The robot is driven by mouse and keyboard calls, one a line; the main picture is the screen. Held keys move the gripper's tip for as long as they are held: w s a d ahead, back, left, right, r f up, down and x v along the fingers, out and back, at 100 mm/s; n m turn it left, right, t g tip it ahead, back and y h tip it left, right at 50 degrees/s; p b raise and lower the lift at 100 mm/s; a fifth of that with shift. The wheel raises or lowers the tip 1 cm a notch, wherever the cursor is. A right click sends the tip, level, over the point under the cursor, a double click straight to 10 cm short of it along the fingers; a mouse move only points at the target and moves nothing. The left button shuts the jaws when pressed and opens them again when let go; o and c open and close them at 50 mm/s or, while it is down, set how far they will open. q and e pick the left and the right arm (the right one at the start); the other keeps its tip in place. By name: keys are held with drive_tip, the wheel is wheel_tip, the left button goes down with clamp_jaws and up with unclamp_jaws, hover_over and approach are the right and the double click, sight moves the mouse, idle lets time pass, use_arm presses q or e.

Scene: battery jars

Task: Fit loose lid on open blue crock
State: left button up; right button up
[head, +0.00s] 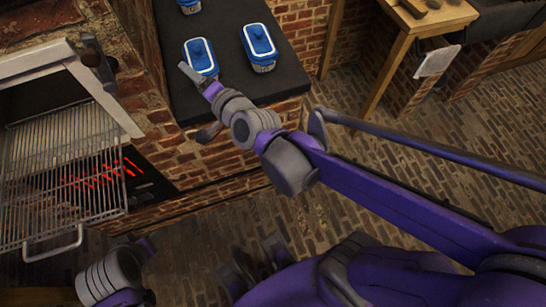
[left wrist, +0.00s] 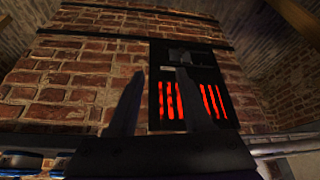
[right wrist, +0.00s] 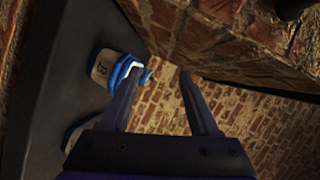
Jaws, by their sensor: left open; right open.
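In the head view, a blue-topped crock (head: 201,55) stands on the dark counter, with a second blue-topped crock (head: 260,42) to its right. A third blue-topped item (head: 189,6) is cut off at the top edge. I cannot tell which crock is open, or pick out a loose lid. My right gripper is open and empty at the counter's near edge, just short of the first crock; its fingers show in the right wrist view (right wrist: 160,73), with a pale, blue-topped crock (right wrist: 103,67) beside the left finger. My left gripper (left wrist: 158,75) is open and empty, facing brickwork.
The dark counter (head: 178,88) rests on brick. An oven with a wire rack (head: 60,165) and red glowing bars (head: 105,175) is at left. A wooden table (head: 425,20) stands at upper right. Brick floor is open in between. Blue items (left wrist: 25,160) show low in the left wrist view.

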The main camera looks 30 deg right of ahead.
drive_tip(key=s+d+f+n+g+h, duration=0.1)
drive_tip(key=s+d+f+n+g, duration=0.2)
drive_tip(key=s+f+n+g, duration=0.2)
drive_tip(key=s+d+f+n+g+h, duration=0.1)
drive_tip(key=s+d+f+n+g, duration=0.3)
drive_tip(key=s, duration=1.2)
wheel_tip(320, 180, down, 7)
drive_tip(key=n+g, duration=0.1)
drive_tip(key=n, duration=0.3)
drive_tip(key=shift+s+f, duration=0.2)
drive_tip(key=shift+s, duration=0.05)
drive_tip(key=shift+r, duration=0.1)
